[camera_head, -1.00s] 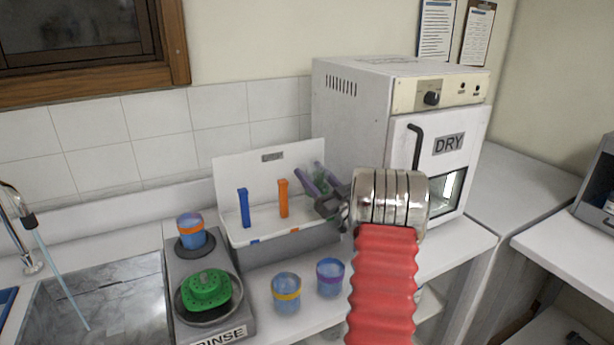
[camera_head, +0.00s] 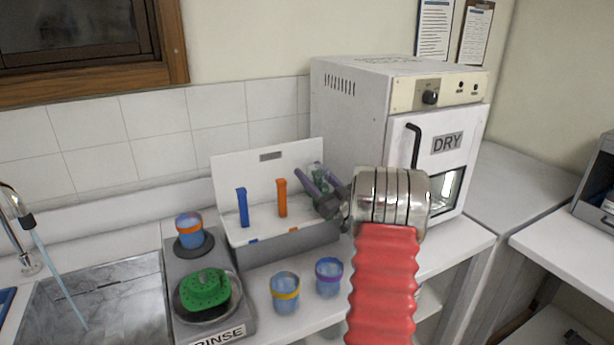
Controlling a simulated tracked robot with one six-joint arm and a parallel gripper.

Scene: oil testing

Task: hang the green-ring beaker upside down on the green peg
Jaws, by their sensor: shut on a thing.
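My gripper (camera_head: 312,186) is at the right end of the white peg rack (camera_head: 228,168), its fingers shut on the green-ring beaker (camera_head: 318,172). Only a small greenish part of the beaker shows between and behind the fingers, so its tilt is hard to tell. The green peg is not visible; the beaker, gripper and wrist cover that end of the rack. The rack's blue peg (camera_head: 242,207) and orange peg (camera_head: 282,198) stand upright and bare.
An orange-ring beaker (camera_head: 189,231) stands on the rinse unit (camera_head: 182,268), behind a green brush (camera_head: 205,289). A yellow-ring beaker (camera_head: 285,293) and a purple-ring beaker (camera_head: 329,277) stand in front of the rack. The dry oven (camera_head: 365,120) is close behind my wrist.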

